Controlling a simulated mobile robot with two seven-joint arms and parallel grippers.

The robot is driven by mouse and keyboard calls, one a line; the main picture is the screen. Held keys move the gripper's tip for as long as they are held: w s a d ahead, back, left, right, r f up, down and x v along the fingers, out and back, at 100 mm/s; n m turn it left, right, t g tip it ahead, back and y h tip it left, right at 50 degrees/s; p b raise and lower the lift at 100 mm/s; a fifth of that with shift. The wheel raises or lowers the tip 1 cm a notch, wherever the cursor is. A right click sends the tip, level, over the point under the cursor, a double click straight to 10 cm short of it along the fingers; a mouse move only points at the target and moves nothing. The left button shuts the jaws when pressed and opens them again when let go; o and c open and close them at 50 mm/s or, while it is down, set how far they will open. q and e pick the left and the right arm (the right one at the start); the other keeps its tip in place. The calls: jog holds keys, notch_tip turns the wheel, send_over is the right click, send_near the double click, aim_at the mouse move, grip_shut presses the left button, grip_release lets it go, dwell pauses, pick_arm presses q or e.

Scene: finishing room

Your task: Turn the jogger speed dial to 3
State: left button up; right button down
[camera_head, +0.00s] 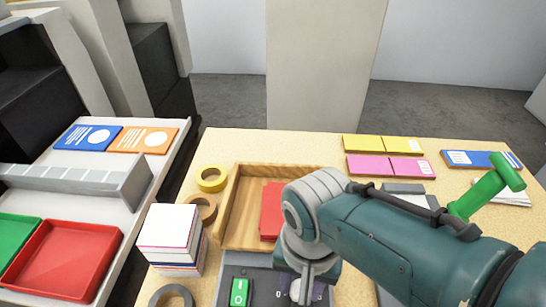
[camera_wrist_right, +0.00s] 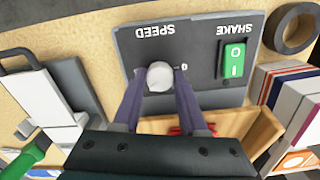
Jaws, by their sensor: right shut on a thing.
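The jogger's grey control panel (camera_wrist_right: 200,98) carries the words SPEED and SHAKE, upside down in the right wrist view. The round pale speed dial (camera_wrist_right: 160,74) sits under the word SPEED, with a 0 printed beside it. Other numbers and any pointer mark on the dial are not visible. My right gripper (camera_wrist_right: 160,86) is shut on the dial, one finger on each side. My left gripper is not in view.
A green switch (camera_head: 239,291) is on the panel beside the dial. The jogger's wooden tray (camera_head: 243,205) holds red sheets (camera_head: 271,210). A paper stack (camera_head: 168,232) and tape rolls (camera_head: 212,178) stand left. A stapler-like device with a green handle (camera_head: 487,193) is right.

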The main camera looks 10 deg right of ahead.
jog(key=m, duration=0.6)
jog(key=shift+m, duration=0.3)
dwell(0.4)
jog(key=shift+c, duration=2.2)
grip_release()
notch_tip(320, 180, up, 10)
jog(key=p, duration=0.5)
jog(key=shift+p, duration=0.3)
